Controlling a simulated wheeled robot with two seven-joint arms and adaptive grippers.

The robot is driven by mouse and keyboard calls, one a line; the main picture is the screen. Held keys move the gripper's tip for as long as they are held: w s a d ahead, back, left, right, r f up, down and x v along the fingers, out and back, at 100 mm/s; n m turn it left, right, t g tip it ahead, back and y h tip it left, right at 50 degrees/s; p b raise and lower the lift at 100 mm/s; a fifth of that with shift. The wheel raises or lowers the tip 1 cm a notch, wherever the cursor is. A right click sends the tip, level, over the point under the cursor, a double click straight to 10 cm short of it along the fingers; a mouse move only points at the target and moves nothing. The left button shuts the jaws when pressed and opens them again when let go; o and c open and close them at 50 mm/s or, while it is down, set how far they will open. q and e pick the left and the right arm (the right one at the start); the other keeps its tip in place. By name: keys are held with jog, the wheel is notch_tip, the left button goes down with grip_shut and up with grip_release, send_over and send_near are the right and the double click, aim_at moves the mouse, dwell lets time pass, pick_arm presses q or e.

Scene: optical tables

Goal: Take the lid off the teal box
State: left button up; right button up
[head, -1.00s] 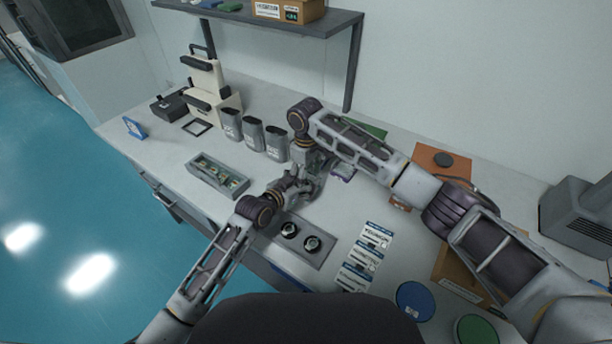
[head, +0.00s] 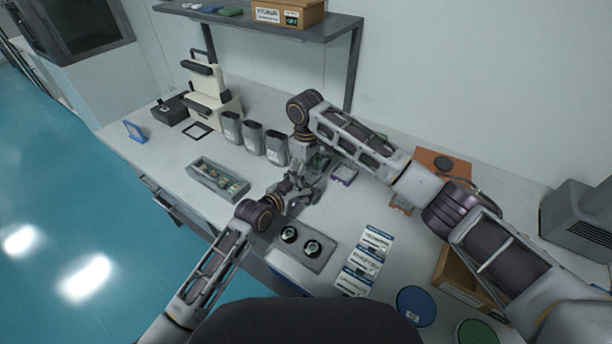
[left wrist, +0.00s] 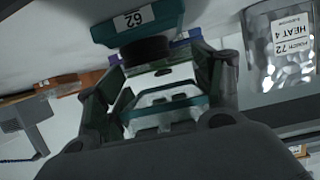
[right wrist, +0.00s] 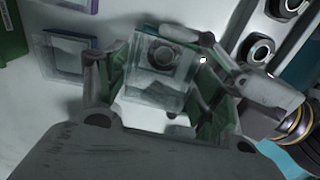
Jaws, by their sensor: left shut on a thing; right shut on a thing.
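The teal box (left wrist: 140,25) bears a white label reading 62 and shows at the top of the left wrist view. A black round part (left wrist: 147,52) shows beside it. My left gripper (head: 298,188) reaches in low and is shut at the box; its fingertip contact is unclear. My right gripper (head: 313,163) points down from above, shut on the clear lid (right wrist: 150,85). A ring-shaped part shows through the lid in the right wrist view. The lid appears apart from the teal part, but the grippers hide much of both in the head view.
A purple-rimmed clear box (head: 344,173) lies close to the right of the grippers. Grey pouches (head: 252,138) stand behind. A long grey tray (head: 218,180) lies to the left, and a grey plate with two round parts (head: 302,244) lies in front. Labelled cards (head: 365,262) lie front right.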

pick_arm(q)
jog(key=shift+s+a+f+g, duration=0.1)
jog(key=shift+a+f+g, duration=0.05)
jog(key=shift+f, duration=0.4)
jog(key=shift+s+a+f+g, duration=0.1)
jog(key=shift+a+f+g, duration=0.05)
jog(key=shift+f, duration=0.4)
jog(key=shift+c, duration=0.2)
jog(key=o, duration=1.5)
jog(key=shift+r, duration=0.15)
jog(key=shift+d+r, duration=0.15)
jog(key=shift+r, duration=0.1)
jog(key=shift+r, duration=0.1)
jog(key=shift+v, duration=5.9)
jog(key=shift+s, duration=0.1)
